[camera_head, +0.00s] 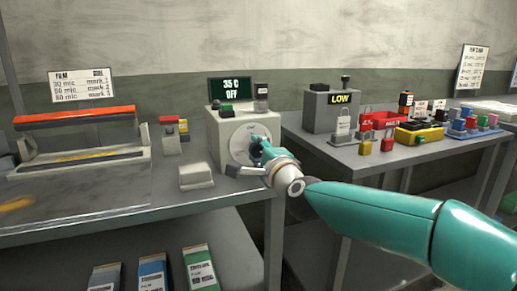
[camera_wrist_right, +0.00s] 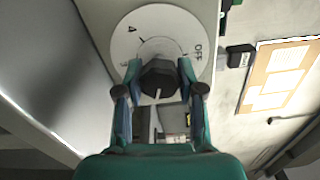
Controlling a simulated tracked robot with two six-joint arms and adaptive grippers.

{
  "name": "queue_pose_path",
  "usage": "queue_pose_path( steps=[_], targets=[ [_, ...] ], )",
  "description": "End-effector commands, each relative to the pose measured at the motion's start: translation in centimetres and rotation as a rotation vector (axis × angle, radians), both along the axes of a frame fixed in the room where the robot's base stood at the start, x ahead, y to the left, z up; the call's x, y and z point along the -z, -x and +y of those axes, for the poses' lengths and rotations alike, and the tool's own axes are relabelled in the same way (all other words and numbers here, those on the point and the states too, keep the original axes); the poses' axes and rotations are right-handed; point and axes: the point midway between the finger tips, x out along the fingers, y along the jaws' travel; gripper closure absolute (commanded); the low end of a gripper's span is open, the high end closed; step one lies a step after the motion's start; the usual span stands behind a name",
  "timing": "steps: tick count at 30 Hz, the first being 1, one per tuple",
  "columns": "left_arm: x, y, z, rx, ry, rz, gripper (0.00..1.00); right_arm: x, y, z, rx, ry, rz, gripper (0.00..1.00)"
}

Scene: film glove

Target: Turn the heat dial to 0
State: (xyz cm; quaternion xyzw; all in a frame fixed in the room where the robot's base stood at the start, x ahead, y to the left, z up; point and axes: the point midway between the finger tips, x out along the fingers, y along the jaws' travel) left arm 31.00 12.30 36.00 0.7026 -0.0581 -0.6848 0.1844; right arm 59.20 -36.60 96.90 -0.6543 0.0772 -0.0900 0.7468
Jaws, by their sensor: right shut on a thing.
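The heat dial has a white round face (camera_wrist_right: 128,42) on the front of a pale box (camera_head: 216,150); the face also shows in the head view (camera_head: 236,131). In the right wrist view, "4" is at its upper left and "OFF" at its right. My right gripper (camera_wrist_right: 159,70) is shut on the dial's dark knob (camera_wrist_right: 160,78), one finger on each side. A pale line shows on the knob, toward the gripper's palm. In the head view my right gripper (camera_head: 258,152) covers part of the dial. A display (camera_head: 230,89) above reads "35 C OFF". My left gripper is out of view.
A film sealer with an orange bar (camera_head: 75,117) stands on the left bench. A pale block (camera_head: 195,176) lies left of the dial box. A grey "LOW" box (camera_head: 320,111) and several padlocks stand on the right table. A gap separates bench and table.

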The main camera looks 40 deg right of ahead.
Motion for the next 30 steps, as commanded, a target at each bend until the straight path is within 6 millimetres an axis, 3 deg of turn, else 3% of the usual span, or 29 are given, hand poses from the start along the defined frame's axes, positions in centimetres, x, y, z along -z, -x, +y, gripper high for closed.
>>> queue_pose_path(
  steps=[30],
  targets=[
    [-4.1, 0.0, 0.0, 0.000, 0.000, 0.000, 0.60, 0.3, -0.1, 0.4, -0.015, 0.939, 0.239, 0.97]
  ],
)
